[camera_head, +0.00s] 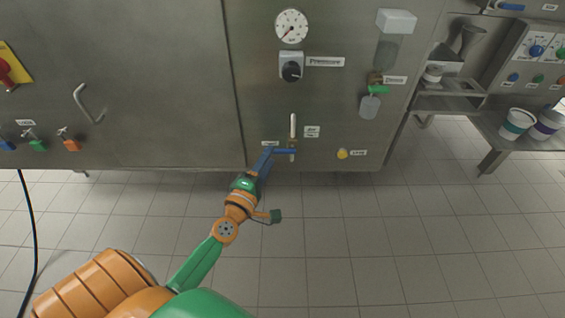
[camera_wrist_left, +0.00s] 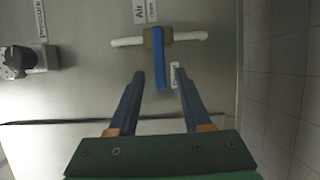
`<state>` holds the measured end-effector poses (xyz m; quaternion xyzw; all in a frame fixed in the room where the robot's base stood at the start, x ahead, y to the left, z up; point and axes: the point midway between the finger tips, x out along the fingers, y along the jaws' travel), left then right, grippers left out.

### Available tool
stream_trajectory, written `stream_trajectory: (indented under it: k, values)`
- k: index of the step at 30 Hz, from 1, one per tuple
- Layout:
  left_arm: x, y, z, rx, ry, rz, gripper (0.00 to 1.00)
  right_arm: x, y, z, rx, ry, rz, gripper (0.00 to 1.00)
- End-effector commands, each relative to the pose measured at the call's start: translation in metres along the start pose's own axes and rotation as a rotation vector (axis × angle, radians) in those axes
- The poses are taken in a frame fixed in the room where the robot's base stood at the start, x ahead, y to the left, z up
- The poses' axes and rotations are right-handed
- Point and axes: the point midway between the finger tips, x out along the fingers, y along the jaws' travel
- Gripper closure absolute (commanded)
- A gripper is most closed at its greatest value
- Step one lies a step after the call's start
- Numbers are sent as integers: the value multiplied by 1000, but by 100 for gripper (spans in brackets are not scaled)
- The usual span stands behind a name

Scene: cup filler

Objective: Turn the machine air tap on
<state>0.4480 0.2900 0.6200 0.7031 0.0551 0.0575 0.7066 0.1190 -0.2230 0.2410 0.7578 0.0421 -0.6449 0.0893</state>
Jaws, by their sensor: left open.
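The air tap has a blue lever (camera_head: 287,151) on a white vertical pipe (camera_head: 293,124), low on the machine's steel front. The lever lies crosswise to the pipe. In the left wrist view the blue lever (camera_wrist_left: 158,60) sticks out from a brass-coloured body, and its free end reaches between my fingertips in the picture. My left gripper (camera_head: 267,156) is just left of the tap in the head view. Its two blue fingers (camera_wrist_left: 158,73) are apart in the wrist view, one on each side of the lever, with visible gaps. My right gripper is not in view.
A pressure knob (camera_head: 291,68) and a round gauge (camera_head: 291,26) are above the tap. A yellow knob (camera_head: 342,154) is to its right, and a green-handled valve (camera_head: 378,90) higher up. A handle (camera_head: 87,103) is at left. Tiled floor (camera_head: 350,240) below is clear.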

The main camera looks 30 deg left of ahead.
Motion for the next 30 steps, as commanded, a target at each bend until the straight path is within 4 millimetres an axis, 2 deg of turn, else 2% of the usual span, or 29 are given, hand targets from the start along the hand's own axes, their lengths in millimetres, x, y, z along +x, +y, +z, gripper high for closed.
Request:
stream_trajectory:
  k: [3,6,15,16,21,30]
  values:
    - [20,1,0,1,0,1,51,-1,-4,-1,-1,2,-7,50]
    - [32,0,0,1,-1,-1,51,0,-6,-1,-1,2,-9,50]
    - [38,-1,1,3,-2,-3,51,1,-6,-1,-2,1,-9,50]
    - [38,-1,1,4,-2,-3,54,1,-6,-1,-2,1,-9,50]
    - [38,-1,1,4,-2,-3,100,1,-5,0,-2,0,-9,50]
    - [38,-1,1,4,-2,-4,100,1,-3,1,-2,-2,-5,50]
